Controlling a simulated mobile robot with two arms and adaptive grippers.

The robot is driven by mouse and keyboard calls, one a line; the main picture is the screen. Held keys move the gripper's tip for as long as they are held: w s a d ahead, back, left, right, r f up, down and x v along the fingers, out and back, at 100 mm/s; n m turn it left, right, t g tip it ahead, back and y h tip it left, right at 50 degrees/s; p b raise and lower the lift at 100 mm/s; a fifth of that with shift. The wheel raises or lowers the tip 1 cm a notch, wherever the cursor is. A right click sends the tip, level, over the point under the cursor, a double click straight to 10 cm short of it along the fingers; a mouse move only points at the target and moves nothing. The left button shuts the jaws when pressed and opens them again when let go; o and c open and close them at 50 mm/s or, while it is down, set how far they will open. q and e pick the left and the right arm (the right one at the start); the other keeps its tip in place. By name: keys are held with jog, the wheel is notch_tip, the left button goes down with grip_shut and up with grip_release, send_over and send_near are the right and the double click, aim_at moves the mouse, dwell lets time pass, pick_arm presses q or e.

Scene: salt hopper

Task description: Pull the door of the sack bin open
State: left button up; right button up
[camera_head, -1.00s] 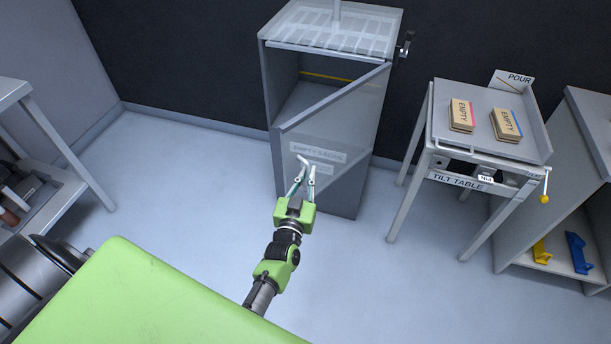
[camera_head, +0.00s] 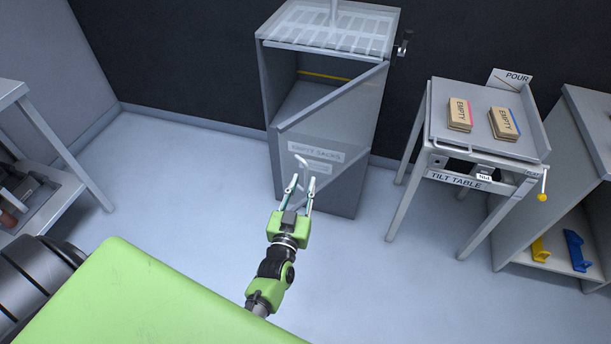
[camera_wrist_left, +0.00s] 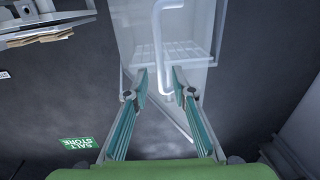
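The sack bin (camera_head: 267,90) is a tall grey cabinet at top centre in the head view. Its door (camera_head: 345,120), labelled EMPTY SACKS, stands partly open, its left edge swung out and the inside showing above it. A pale bar handle (camera_head: 301,160) is near the door's left edge; it also shows in the left wrist view (camera_wrist_left: 157,45). My left gripper (camera_head: 301,183) is open in front of the door. In the left wrist view the handle's lower end appears between the spread fingertips (camera_wrist_left: 160,82); I see no grip on it. My right gripper is out of view.
Right of the bin stands a tilt table (camera_head: 440,160) with two EMPTY sack bundles (camera_head: 460,114) on it. A grey shelf (camera_head: 575,150) with yellow and blue items is at far right. A grey rack (camera_head: 75,165) stands at left. The floor between is clear.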

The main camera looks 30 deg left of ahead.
pick_arm(q)
jog(key=v, duration=0.3)
jog(key=shift+s, duration=0.1)
